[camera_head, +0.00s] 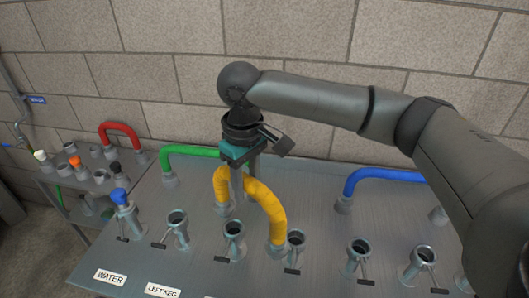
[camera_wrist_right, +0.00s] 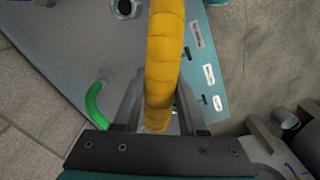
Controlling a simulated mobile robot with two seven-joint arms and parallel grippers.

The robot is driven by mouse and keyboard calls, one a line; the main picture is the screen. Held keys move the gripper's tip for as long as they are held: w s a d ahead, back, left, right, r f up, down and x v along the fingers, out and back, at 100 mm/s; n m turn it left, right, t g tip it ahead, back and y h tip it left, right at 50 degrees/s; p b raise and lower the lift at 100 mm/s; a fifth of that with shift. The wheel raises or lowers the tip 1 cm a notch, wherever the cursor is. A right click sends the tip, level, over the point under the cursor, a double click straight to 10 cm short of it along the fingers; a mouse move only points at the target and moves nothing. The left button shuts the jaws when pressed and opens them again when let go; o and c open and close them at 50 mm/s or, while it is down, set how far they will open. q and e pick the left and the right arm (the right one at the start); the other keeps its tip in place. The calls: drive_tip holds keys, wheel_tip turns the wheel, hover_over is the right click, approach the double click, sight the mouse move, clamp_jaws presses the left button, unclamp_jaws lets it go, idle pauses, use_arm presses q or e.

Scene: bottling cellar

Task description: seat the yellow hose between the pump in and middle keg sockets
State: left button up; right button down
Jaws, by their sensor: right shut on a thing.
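The yellow hose (camera_head: 266,200) is a thick, bent arch with grey end fittings. My right gripper (camera_head: 238,188) is shut on it near the top of the arch, from above. In the right wrist view the hose (camera_wrist_right: 166,50) runs between the fingers (camera_wrist_right: 158,112). Its left end hangs behind the third front socket (camera_head: 233,232). Its right end hangs close beside the fourth front socket (camera_head: 297,240), on its left; neither end looks seated. The pump in and middle keg labels are not readable. My left gripper is out of view.
Several upright sockets with small levers line the steel panel (camera_head: 330,213). A blue plug (camera_head: 119,196) tops the socket by the WATER label (camera_head: 110,277). Green (camera_head: 190,151) and blue (camera_head: 385,173) hoses arch behind. A side rack holds a red hose (camera_head: 120,127).

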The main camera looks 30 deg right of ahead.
drive_tip(key=d+n+p, duration=0.1)
drive_tip(key=n+p, duration=0.1)
drive_tip(key=p, duration=0.2)
drive_tip(key=w+d+n+p, duration=0.1)
drive_tip(key=d+n+p, duration=0.1)
drive_tip(key=p, duration=0.1)
drive_tip(key=w+d+n+p, duration=0.1)
drive_tip(key=d+n+p, duration=0.1)
drive_tip(key=p, duration=0.2)
drive_tip(key=shift+r+p, duration=0.3)
wheel_tip(320, 180, down, 8)
drive_tip(key=b, duration=0.7)
idle(0.6)
drive_tip(key=shift+f, duration=0.4)
idle(0.9)
drive_tip(key=shift+c, duration=1.9)
unclamp_jaws()
